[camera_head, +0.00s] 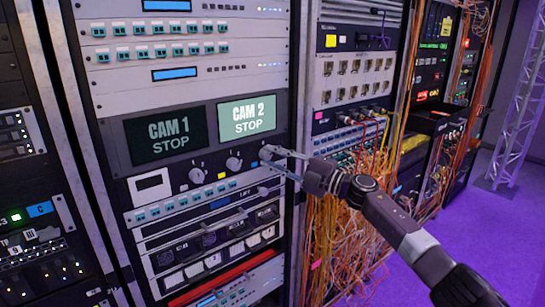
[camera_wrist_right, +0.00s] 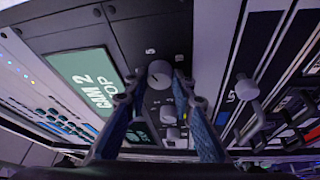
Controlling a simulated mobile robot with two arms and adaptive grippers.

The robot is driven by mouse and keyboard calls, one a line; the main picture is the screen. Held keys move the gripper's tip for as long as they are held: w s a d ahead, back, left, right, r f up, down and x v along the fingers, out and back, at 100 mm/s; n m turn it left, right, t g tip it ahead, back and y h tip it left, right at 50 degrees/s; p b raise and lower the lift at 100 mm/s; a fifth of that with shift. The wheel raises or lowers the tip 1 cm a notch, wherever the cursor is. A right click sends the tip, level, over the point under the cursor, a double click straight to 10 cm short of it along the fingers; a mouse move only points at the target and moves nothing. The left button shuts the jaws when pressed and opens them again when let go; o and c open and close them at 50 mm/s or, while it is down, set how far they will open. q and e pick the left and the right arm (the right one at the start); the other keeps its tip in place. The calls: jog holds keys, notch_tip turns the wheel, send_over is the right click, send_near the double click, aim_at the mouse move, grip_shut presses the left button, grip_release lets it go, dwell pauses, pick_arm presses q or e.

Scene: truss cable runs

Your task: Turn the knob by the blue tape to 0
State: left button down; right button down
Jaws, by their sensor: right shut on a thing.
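My right gripper (camera_head: 268,168) reaches in from the right to the rightmost knob (camera_head: 266,152) on the panel below the CAM 2 screen. In the right wrist view, the gripper (camera_wrist_right: 157,84) has one finger on each side of this round grey knob (camera_wrist_right: 160,73) and is shut on it. The knob's pointer and scale are too small to read. Two more knobs, a middle one (camera_head: 233,162) and a left one (camera_head: 195,175), sit in the same row. My left gripper is not in view.
The CAM 1 screen (camera_head: 164,137) and CAM 2 screen (camera_head: 247,117) both read STOP. A yellow tape piece (camera_head: 221,176) sits between the left and middle knobs. Orange cables (camera_head: 345,235) hang thickly beneath my right arm. Purple floor (camera_head: 465,235) lies open at right.

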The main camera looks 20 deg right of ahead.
jog(key=n, duration=0.1)
jog(key=n+g+p, duration=0.1)
jog(key=n, duration=0.1)
jog(key=shift+r+h, duration=0.25)
jog(key=shift+h, duration=0.05)
jog(key=n+g+h+p, duration=0.1)
jog(key=n+p, duration=0.2)
jog(key=shift+r, duration=0.15)
jog(key=n+h+p, duration=0.1)
jog(key=n+p, duration=0.2)
jog(key=shift+r+g+h+p, duration=0.1)
jog(key=shift+g+h+p, duration=0.25)
jog(key=shift+g+h, duration=0.05)
jog(key=shift+a+f+n+h+p, duration=0.15)
jog(key=shift+n+h+p, duration=0.25)
jog(key=shift+n+p, duration=0.6)
jog(key=shift+f, duration=0.1)
jog(key=c, duration=1.6)
grip_release()
